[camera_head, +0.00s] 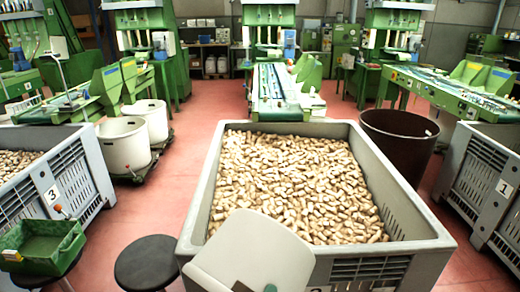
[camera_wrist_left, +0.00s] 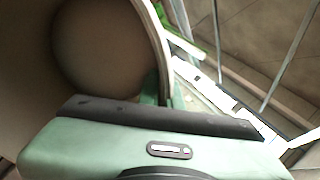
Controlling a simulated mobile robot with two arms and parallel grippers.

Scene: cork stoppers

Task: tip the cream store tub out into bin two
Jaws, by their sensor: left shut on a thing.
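A pale cream tub (camera_head: 255,250) is tilted at the bottom middle of the head view, over the near rim of a large grey bin (camera_head: 412,246). The bin holds many corks; its label is cut off at the bottom edge. My left gripper (camera_head: 255,287) is shut on the tub, mostly hidden behind it and the frame edge. The left wrist view shows the tub's curved inside wall and round base (camera_wrist_left: 105,45); I see no corks there. My right gripper is out of view.
Grey bins marked 3 (camera_head: 95,170) and 1 (camera_head: 468,185) stand at either side. White tubs (camera_head: 125,146) stand at left and a brown tub (camera_head: 400,145) at right. Black stools (camera_head: 148,264) and a green tray (camera_head: 40,247) are at near left. Red floor lies between.

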